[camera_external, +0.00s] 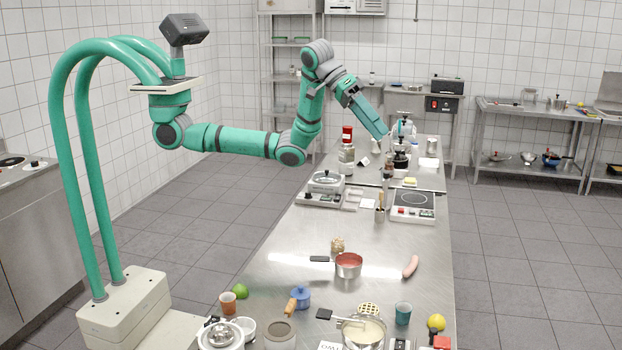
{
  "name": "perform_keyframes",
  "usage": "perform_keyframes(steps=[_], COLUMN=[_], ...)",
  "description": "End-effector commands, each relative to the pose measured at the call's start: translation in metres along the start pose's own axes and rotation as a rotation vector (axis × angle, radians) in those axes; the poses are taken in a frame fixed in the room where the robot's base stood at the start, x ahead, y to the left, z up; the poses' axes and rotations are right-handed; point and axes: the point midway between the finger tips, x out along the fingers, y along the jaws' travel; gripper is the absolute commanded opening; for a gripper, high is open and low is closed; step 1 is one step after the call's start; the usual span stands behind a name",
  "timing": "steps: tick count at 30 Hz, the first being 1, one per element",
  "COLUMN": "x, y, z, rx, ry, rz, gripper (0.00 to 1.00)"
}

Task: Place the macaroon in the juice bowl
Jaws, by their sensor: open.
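My gripper (378,128) is raised over the far part of the long steel table, with its fingers pointing down and to the right. It is open and I see nothing between its fingers. A small tan lump (337,244) sits mid-table; it may be the macaroon, but it is too small to tell. Just in front of it is a round reddish vessel (348,267) with red contents and a dark handle-like piece at its left. It may be the juice bowl, but I cannot be sure. My gripper is far behind and above both.
A pink sausage-like item (411,266) lies right of the red vessel. A pot with pale contents (363,334), a teal cup (403,313) and a yellow lemon (437,322) crowd the front. Mid-table has bare room.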

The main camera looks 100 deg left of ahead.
Motion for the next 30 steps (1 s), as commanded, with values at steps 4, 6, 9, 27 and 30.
perform_keyframes(steps=[4,6,9,27,30], x=[-0.047,-0.063,-0.079,0.035,0.069], y=[0.023,0.022,0.011,-0.151,-0.173], z=[-0.051,-0.072,-0.097,-0.025,0.031], rx=[-0.155,-0.241,-0.370,-1.060,-1.106], ry=[0.133,0.181,0.230,0.063,-0.023], rz=[0.103,0.134,0.160,-0.216,-0.361], gripper=[0.56,0.56,0.56,0.56,0.56])
